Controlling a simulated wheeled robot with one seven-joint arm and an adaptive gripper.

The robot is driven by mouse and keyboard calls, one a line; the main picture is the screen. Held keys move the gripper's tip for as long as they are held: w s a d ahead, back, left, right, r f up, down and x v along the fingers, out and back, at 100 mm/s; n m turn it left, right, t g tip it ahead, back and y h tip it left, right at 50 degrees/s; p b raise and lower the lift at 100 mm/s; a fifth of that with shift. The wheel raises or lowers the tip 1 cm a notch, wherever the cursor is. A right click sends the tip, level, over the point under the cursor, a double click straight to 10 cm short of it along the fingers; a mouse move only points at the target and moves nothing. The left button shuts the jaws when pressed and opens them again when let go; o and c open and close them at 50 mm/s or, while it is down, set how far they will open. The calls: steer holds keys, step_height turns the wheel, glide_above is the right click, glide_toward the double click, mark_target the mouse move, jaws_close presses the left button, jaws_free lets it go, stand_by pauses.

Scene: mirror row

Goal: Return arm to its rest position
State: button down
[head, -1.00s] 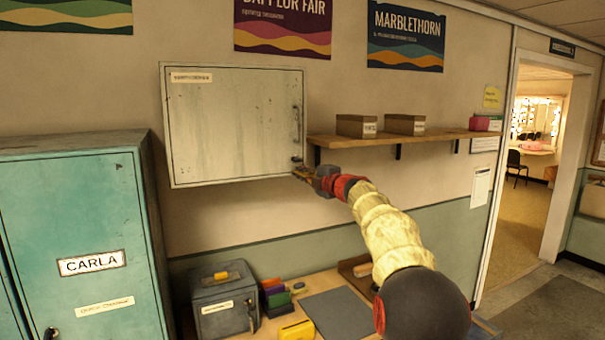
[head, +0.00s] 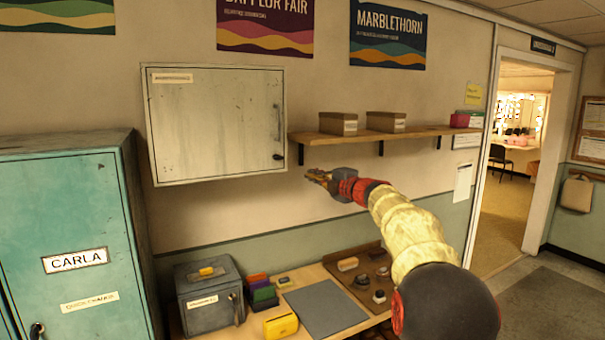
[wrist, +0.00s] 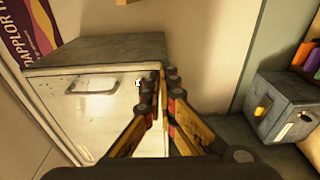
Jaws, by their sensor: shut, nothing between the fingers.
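My gripper (head: 318,177) is shut and empty in the head view. It hangs in the air to the right of the wall cabinet's lower right corner and below the wooden shelf. My arm reaches up to it from the lower right. The white wall cabinet (head: 213,125) is closed, with a handle and lock on its right side. In the wrist view my gripper (wrist: 160,92) has its fingers together, and the cabinet (wrist: 95,105) shows tilted behind and left of them.
A wooden shelf (head: 400,134) with boxes juts from the wall close to my gripper. Below, a desk (head: 350,334) holds a grey lockbox (head: 208,300), a yellow item (head: 281,327) and a tray (head: 361,267). A teal locker (head: 70,220) stands left. The doorway (head: 515,150) is right.

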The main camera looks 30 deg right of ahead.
steer(key=s+d+f+m+g+h, duration=0.35)
steer(key=d+f+m+h, duration=0.45)
steer(key=d, duration=0.4)
steer(key=s+f+m+g+h, duration=0.2)
steer(key=s+f+m+g, duration=0.1)
steer(key=s+f+m, duration=0.45)
steer(key=s+a+f+m+g+y, duration=0.2)
steer(key=s+a+f, duration=0.3)
steer(key=s+a, duration=0.4)
steer(key=s+a+f+m+g+y, duration=0.1)
steer(key=s+a+f+m+g, duration=0.2)
steer(key=s+a, duration=0.6)
steer(key=s+a+f+m+g+y, duration=0.1)
steer(key=s+a+f+g+y, duration=0.1)
steer(key=s+a+f, duration=0.55)
steer(key=s+a+n+t+y+b, duration=0.1)
steer(key=s+a+n+y, duration=0.1)
steer(key=s+a, duration=1.2)
steer(key=a+y, duration=0.1)
steer(key=a, duration=0.3)
steer(key=shift+s+a+r+b, duration=0.25)
steer(key=shift+s+a+b, duration=0.05)
steer(key=c, duration=2.5)
jaws_free()
steer(key=shift+r, duration=0.1)
steer(key=shift+c, duration=0.2)
